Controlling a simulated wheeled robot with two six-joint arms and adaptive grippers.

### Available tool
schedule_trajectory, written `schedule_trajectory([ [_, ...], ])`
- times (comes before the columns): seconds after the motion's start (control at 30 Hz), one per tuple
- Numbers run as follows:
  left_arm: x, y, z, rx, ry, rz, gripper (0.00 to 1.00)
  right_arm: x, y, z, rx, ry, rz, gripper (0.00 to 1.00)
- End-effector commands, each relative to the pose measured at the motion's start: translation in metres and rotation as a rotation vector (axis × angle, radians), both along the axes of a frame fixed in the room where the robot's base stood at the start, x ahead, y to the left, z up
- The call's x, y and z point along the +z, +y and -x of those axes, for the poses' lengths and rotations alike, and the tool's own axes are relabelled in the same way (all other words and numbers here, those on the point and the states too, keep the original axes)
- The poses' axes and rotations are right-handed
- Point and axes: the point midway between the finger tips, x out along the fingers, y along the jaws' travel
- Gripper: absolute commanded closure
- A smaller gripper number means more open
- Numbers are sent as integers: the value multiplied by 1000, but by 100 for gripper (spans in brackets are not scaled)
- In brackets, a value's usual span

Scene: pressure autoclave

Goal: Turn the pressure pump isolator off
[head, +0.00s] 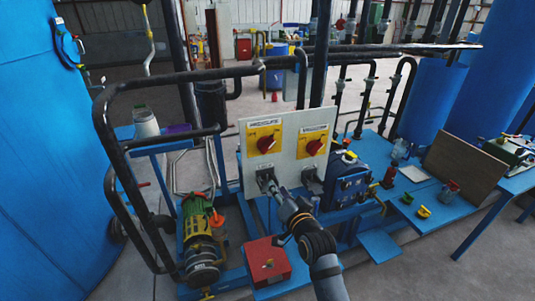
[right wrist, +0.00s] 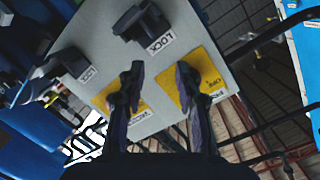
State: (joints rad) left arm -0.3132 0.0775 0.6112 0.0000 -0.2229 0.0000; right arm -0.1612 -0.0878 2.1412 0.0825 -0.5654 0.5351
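A pale upright panel (head: 286,160) carries two isolators on yellow plates. The left isolator's red knob (head: 266,144) and the right isolator's red knob (head: 314,147) show clearly in the head view. My right gripper (head: 271,187) is low in front of the panel, below the left knob. In the right wrist view its two fingers (right wrist: 157,80) are apart with nothing between them. Behind them are the yellow plates (right wrist: 205,68) and a black block (right wrist: 143,22) marked LOCK. The red knobs are not visible there. My left gripper is out of view.
Black pipe rails (head: 104,125) run left of the panel. A green and yellow pump (head: 197,225) and a red box (head: 268,262) sit low in front. A blue bench (head: 408,212) with small items lies to the right.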

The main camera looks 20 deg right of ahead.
Motion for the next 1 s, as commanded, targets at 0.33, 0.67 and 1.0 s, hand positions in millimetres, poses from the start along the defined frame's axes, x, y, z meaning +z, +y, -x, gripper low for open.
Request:
schedule_trajectory([
  [0.33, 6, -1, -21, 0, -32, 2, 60, 81, -2, 6, -17, -150, -95, 66],
  [0.67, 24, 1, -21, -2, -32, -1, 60, 83, 0, -53, -16, -148, -91, 66],
  [1.0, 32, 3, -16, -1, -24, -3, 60, 80, 1, -95, -17, -148, -92, 66],
])
